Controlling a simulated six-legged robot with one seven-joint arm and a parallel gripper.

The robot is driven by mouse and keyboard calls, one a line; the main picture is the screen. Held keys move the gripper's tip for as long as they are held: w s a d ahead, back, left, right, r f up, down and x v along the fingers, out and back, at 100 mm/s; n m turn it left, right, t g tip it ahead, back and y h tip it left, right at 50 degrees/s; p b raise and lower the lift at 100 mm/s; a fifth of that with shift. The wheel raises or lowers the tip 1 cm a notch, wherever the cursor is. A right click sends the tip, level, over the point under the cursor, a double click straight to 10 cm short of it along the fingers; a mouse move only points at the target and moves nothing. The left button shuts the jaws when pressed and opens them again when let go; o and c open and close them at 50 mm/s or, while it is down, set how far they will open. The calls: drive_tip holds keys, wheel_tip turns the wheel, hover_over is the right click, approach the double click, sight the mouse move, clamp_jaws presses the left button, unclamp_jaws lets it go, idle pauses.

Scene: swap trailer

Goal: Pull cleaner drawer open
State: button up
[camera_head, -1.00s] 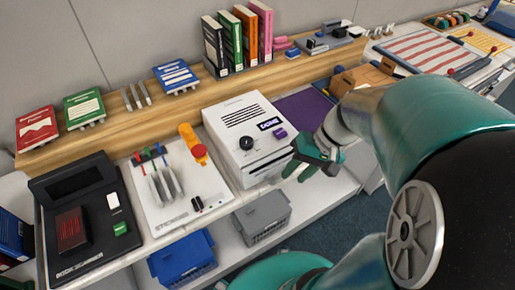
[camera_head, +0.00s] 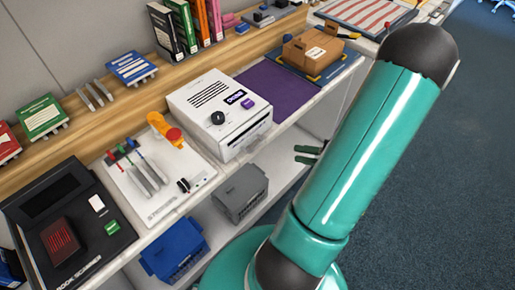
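The cleaner is a white box (camera_head: 205,95) on the bench, with a black knob, a dark "DONE" label and a purple button on top. Its front face (camera_head: 248,137) shows a dark horizontal slot at the drawer. The drawer looks about flush with the front, though its exact position is hard to tell. My gripper (camera_head: 306,155) is to the right of the cleaner's front, apart from it, off the bench edge. Its two green fingertips show spread apart with nothing between them. The rest of my gripper is hidden behind my teal arm.
A purple mat (camera_head: 275,90) lies right of the cleaner, then a cardboard box (camera_head: 312,46). A panel with levers (camera_head: 150,180) and a book scanner (camera_head: 70,225) stand left. Grey (camera_head: 241,192) and blue (camera_head: 174,255) crates sit below. The blue carpet at right is open.

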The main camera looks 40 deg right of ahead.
drive_tip(key=x, duration=1.3)
drive_tip(key=shift+d+f, duration=0.1)
drive_tip(key=shift+d, duration=0.05)
clamp_jaws()
